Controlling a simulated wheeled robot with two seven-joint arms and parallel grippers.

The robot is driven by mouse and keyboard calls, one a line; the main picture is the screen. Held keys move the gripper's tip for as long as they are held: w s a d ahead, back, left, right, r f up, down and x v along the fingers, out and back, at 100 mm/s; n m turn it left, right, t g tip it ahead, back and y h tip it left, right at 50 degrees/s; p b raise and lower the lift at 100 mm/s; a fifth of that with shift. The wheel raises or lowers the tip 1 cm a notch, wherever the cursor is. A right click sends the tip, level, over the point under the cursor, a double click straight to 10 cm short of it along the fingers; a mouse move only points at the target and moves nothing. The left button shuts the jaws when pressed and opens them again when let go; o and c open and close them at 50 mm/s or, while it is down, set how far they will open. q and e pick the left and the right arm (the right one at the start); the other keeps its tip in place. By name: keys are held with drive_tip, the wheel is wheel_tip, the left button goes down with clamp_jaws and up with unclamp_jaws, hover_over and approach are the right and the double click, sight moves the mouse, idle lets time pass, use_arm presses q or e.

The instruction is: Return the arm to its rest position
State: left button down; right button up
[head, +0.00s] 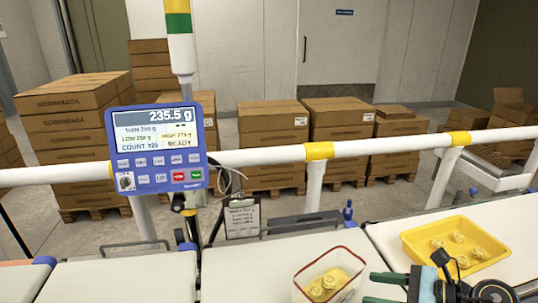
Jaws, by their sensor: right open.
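My right gripper (386,290) is in the lower right of the head view, with its green fingers pointing left. It is open, with nothing visible between the fingers. The fingers are just right of a clear container with a red-brown rim (312,272), which holds several yellowish round pieces. The black and grey wrist parts behind the fingers overlap the lower edge of a yellow tray (409,245). My left gripper is not in view.
White belt sections (245,270) run across the front. A blue checkweigher display (156,147) reading 235.5 g stands at left on a post. A white and yellow rail (270,156) crosses behind the belts. Stacked cartons (272,140) stand on pallets beyond it.

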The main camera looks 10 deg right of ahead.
drive_tip(key=w+a+r+m+t+h, duration=0.1)
drive_tip(key=w+r+m+t+h, duration=0.15)
drive_tip(key=r+m+t, duration=0.75)
drive_tip(key=s+f+m+g+h, duration=0.25)
drive_tip(key=f+m+h, duration=0.2)
drive_tip(key=m, duration=0.55)
drive_tip(key=s+d+f+m+g+h, duration=0.1)
drive_tip(key=s+f+m+g+h, duration=0.25)
drive_tip(key=m, duration=0.55)
drive_tip(key=s+f+m+g+h, duration=0.1)
drive_tip(key=f+m+g+h, duration=0.2)
drive_tip(key=f+m, duration=0.55)
drive_tip(key=s+a+f+m+g+y, duration=0.35)
drive_tip(key=s+a+m+g, duration=0.3)
drive_tip(key=s+a, duration=0.25)
wheel_tip(320, 180, down, 26)
drive_tip(key=s+n+g+b, duration=0.1)
drive_tip(key=s+g+b, duration=0.1)
drive_tip(key=s, duration=0.1)
drive_tip(key=s+d+f+g+b, duration=0.1)
drive_tip(key=s+d+f, duration=0.1)
drive_tip(key=s+f, duration=1.4)
drive_tip(key=shift+f, duration=0.3)
